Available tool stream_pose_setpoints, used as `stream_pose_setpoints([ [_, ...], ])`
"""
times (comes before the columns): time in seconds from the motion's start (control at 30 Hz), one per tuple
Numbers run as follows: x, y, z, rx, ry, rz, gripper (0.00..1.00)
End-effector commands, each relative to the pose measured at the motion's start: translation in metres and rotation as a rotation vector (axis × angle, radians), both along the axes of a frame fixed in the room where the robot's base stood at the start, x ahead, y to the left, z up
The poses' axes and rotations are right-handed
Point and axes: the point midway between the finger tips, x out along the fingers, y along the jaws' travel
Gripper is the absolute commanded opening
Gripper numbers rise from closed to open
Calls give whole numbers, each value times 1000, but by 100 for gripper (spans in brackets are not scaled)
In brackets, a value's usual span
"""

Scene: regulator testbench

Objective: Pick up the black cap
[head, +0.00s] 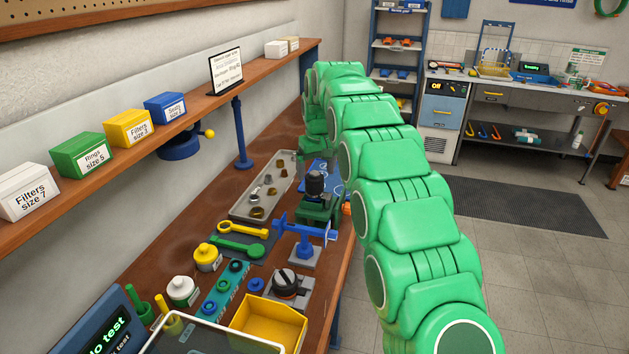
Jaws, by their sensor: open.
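A black ribbed cap (315,184) sits upright on top of a green vise-like fixture (319,209) at the right side of the wooden bench. My green arm reaches from the lower right to the back, then bends down behind the fixture. My gripper (311,160) is at its end, small and partly hidden, close to the black cap in the picture. It is open, and I see nothing held in it. I cannot tell the exact gap between its fingers and the cap.
A grey tray (243,207) with metal fittings lies left of the fixture. A blue clamp stand (305,238), yellow and green wrenches (238,247) and a yellow bin (268,325) are nearer. A shelf (137,138) with boxes runs above the bench.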

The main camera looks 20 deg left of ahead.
Motion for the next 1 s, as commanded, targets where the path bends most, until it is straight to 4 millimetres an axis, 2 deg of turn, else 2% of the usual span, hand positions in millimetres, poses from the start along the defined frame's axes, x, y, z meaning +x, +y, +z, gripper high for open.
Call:
stream_pose_setpoints([
  [0.3, 0, 4, -39, -3, 3, 0, 87],
  [0.57, 1, 5, -41, -1, 1, 0, 87],
  [0.93, 1, 5, -41, 0, 0, 0, 32],
  [1.0, 1, 5, -41, 0, 0, 0, 30],
])
